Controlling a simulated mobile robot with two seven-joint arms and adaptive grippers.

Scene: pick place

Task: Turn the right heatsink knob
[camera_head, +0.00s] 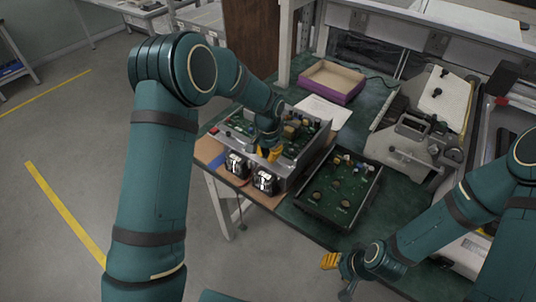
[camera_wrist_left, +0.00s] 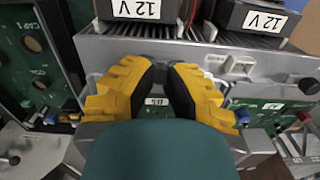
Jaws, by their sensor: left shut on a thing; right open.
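My left gripper (camera_head: 270,154) reaches down to the silver heatsink unit (camera_head: 284,178), just behind the right of two black blocks (camera_head: 264,181). In the left wrist view its yellow fingers (camera_wrist_left: 163,72) are closed at the metal heatsink edge. They are shut on the right heatsink knob, which the fingers hide; its angle cannot be told. A similar pale knob (camera_wrist_left: 236,67) stands uncovered to the right in the wrist view. Two black blocks labelled 12 V (camera_wrist_left: 140,10) line the top of that view. My right gripper (camera_head: 332,262) is open and empty, low at the table's front.
A green circuit board tray (camera_head: 338,190) lies right of the unit. A purple-sided open box (camera_head: 332,82) and a white sheet (camera_head: 325,111) are behind. A grey metal fixture (camera_head: 412,142) stands right. Open floor lies left of the table.

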